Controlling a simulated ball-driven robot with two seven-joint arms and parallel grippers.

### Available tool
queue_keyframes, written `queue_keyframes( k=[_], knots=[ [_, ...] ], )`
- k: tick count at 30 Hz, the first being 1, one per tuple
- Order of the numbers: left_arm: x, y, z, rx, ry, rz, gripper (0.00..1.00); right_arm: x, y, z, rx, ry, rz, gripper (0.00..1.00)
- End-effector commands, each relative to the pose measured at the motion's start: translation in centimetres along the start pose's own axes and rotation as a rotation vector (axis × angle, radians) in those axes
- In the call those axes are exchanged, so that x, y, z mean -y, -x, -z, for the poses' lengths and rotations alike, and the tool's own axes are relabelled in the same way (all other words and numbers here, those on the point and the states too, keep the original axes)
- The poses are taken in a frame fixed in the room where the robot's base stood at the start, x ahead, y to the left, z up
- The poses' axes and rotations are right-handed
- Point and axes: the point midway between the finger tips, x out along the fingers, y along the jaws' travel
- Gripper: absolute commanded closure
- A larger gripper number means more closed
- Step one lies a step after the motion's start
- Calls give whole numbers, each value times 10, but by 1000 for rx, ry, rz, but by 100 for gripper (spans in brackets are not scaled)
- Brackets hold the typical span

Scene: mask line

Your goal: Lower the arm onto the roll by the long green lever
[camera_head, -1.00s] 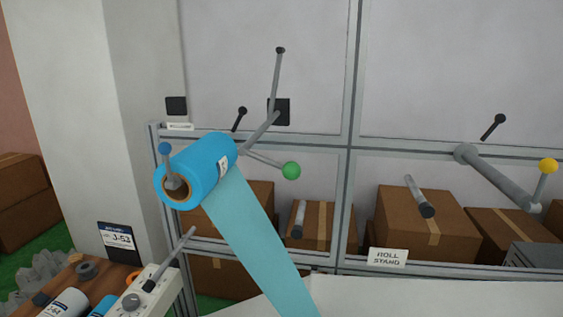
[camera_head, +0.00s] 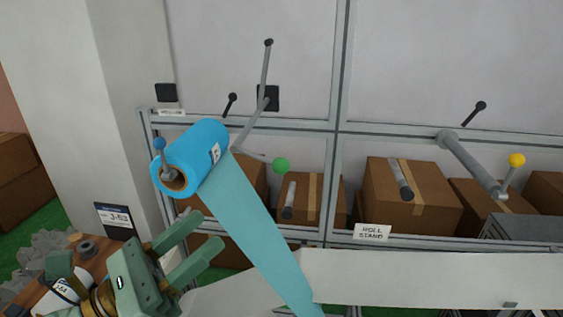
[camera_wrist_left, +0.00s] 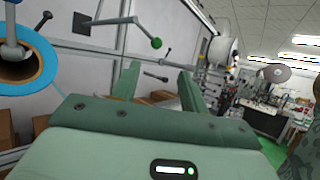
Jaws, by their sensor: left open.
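The blue roll (camera_head: 207,150) sits on its holder at the left of the stand, and a teal sheet (camera_head: 252,228) runs down from it. The green-knobbed lever (camera_head: 281,165) sticks out to the right of the roll; its knob also shows in the left wrist view (camera_wrist_left: 156,43). A grey arm (camera_head: 264,75) rises behind the roll, raised and apart from it. My left gripper (camera_head: 208,238) is open and empty, below the roll and left of the sheet. In the left wrist view its two fingers (camera_wrist_left: 158,84) are spread, with the roll (camera_wrist_left: 25,65) at the left. My right gripper is not in view.
A blue-knobbed lever (camera_head: 160,147) stands at the roll's near end. A bar with a yellow-knobbed lever (camera_head: 516,160) juts out at the right. Cardboard boxes (camera_head: 412,195) stand behind the frame. A roll stand sign (camera_head: 372,231) hangs on the lower rail. A cluttered bench (camera_head: 95,250) is lower left.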

Motion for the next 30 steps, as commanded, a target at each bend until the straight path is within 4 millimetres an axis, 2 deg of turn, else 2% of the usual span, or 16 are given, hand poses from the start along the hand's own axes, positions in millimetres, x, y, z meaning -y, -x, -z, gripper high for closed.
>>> queue_keyframes(
  k=[7, 9, 12, 18, 21, 25, 30],
  knots=[
    [-4, -25, 0, -15, -7, -11, 56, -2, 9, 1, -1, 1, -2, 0],
    [-5, -48, -7, -8, 1, -14, 56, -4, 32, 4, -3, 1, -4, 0],
    [-5, -75, -6, -8, 1, -13, 56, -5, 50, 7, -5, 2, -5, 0],
    [-6, -121, -2, -10, 0, -14, 56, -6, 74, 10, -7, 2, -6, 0],
    [-5, -137, 1, -11, 2, -13, 56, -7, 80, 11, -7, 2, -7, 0],
    [-6, -150, 4, -12, 2, -15, 56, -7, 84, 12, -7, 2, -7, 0],
    [-6, -156, 5, -13, 2, -14, 56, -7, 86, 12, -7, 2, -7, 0]
  ],
)
